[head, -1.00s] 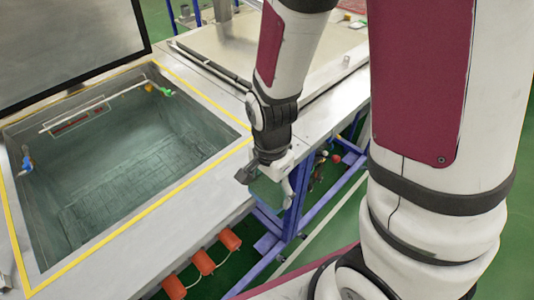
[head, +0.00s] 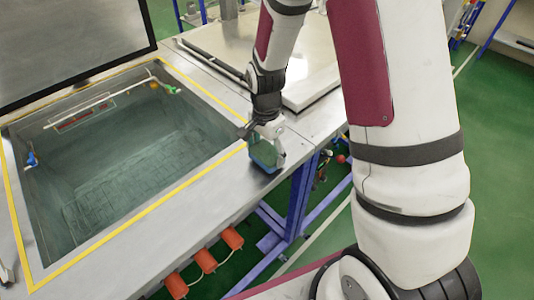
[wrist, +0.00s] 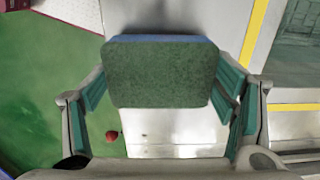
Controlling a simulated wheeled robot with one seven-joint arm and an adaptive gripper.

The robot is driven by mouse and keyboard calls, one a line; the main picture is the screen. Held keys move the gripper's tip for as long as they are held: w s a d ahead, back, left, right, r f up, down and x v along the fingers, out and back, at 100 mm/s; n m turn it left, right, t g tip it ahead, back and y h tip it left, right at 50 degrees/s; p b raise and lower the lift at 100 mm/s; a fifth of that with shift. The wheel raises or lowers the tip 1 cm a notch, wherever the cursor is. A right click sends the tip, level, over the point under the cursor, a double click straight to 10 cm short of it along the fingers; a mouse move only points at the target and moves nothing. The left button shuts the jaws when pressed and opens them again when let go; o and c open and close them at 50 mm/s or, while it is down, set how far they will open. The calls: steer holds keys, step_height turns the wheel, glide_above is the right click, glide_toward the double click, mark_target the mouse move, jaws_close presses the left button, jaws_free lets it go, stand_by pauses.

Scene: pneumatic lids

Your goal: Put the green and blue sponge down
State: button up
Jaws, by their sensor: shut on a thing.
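The green and blue sponge (head: 264,156) is between the fingers of my gripper (head: 263,141), over the steel bench surface near its front edge, right of the sunken basin. In the wrist view the sponge (wrist: 160,75) shows a dark green face with a blue strip along its top edge. My gripper (wrist: 160,92) is shut on it, one finger at each side. The sponge is very close to the steel; I cannot tell whether it touches.
The open basin (head: 130,160) with a yellow taped rim lies to the left, its dark lid (head: 70,40) raised. A closed metal lid (head: 310,60) lies behind my gripper. Orange pedals (head: 206,260) and a blue frame (head: 299,195) are below the front edge.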

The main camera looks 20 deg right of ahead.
steer(key=shift+f, duration=0.7)
steer(key=shift+f, duration=0.1)
steer(key=o, duration=1.2)
step_height(320, 180, up, 12)
steer(key=b, duration=0.1)
step_height(320, 180, up, 12)
steer(key=n+t, duration=0.3)
steer(key=n, duration=0.3)
glide_above(266, 152)
steer(key=s, duration=0.7)
steer(key=s+r+n+t, duration=0.2)
steer(key=s+r+n, duration=0.4)
steer(key=s, duration=0.5)
steer(key=shift+s+r+n+t, duration=0.2)
steer(key=shift+r+n+t, duration=0.15)
steer(key=shift+n, duration=0.35)
